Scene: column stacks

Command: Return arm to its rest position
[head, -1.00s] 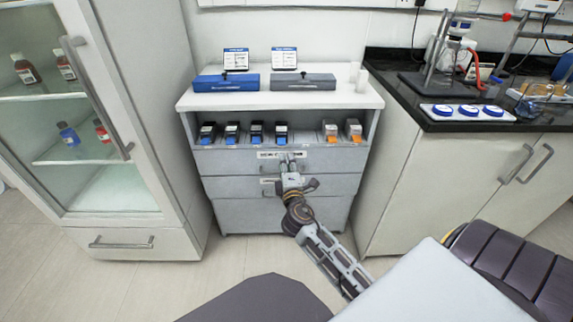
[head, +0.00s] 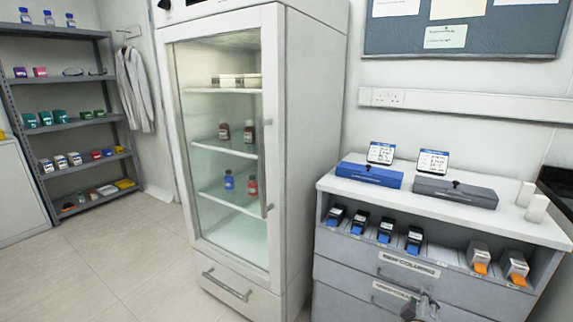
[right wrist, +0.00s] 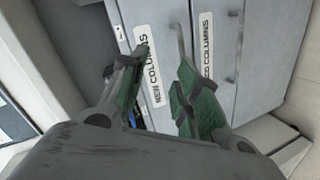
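My right gripper (head: 426,298) shows at the bottom edge of the head view, in front of the drawers of the low cabinet (head: 345,262). In the right wrist view its two green-padded fingers (right wrist: 160,95) stand apart with nothing between them. Beyond them are the drawer front labelled "NEW COLUMNS" (right wrist: 147,65) and a second labelled drawer (right wrist: 206,45). The drawers look closed. My left gripper is in neither view.
A glass-door fridge (head: 280,150) with bottles stands left of the cabinet. Blue-tipped and orange-tipped boxes sit in the cabinet's open shelf. A blue case (head: 369,174) and a grey case (head: 455,192) lie on top. Open floor (head: 130,250) lies at left, before a shelving rack (head: 75,127).

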